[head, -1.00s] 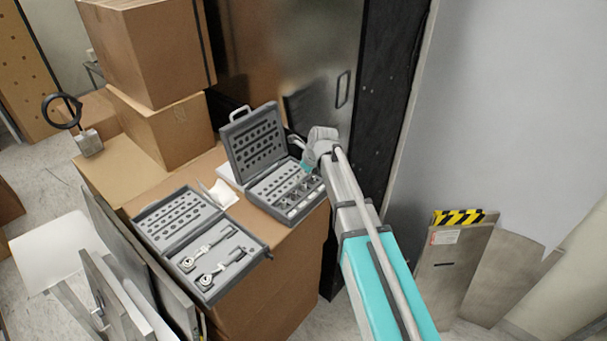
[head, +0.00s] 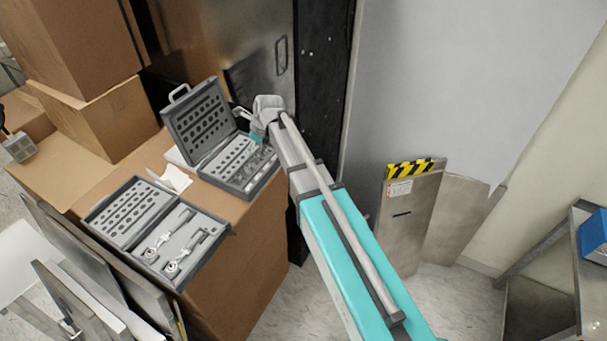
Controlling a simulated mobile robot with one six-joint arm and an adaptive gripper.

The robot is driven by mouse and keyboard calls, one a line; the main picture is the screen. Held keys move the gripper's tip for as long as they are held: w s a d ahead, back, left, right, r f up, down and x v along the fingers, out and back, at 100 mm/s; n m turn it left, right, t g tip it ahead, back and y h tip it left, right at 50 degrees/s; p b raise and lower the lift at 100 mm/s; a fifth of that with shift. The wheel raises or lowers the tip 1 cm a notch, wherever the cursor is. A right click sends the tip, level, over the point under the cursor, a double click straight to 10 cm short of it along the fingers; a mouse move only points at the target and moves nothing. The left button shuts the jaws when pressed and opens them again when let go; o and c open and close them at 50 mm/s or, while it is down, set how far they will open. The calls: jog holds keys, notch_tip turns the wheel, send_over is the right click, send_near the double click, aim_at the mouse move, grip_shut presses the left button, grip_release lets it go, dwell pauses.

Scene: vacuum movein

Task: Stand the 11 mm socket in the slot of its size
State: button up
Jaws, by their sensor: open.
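An open grey socket case (head: 213,176) stands on a large cardboard box, its lid (head: 198,118) upright with rows of dark holes. Its base has a pale panel with slots (head: 229,156) and, on the right, a section with compartments (head: 259,169) holding small metal parts. My gripper (head: 256,139) is over the back right part of this base, open, with a teal part at its end. Its fingertips are too small to make out, and I cannot tell how high it is. I cannot pick out the 11 mm socket or its size marks; the gripper hides part of the base.
A second open grey case (head: 185,246) with two ratchet-like tools lies at the front left of the box top (head: 240,208). A white crumpled paper (head: 175,179) lies between the cases. A dark metal cabinet (head: 262,50) stands close behind the gripper. Stacked boxes (head: 95,110) stand at left.

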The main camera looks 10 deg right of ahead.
jog(key=s+d+f+n+g+h, duration=0.1)
jog(key=s+d+n+g+h, duration=0.1)
jog(key=s+d+n, duration=1.7)
jog(key=s+n+h, duration=0.1)
jog(key=s+n, duration=0.2)
jog(key=n, duration=0.3)
jog(key=shift+s+d+f+g, duration=0.2)
jog(key=shift+s+d+g, duration=0.1)
jog(key=shift+s+g, duration=0.1)
dwell(0.3)
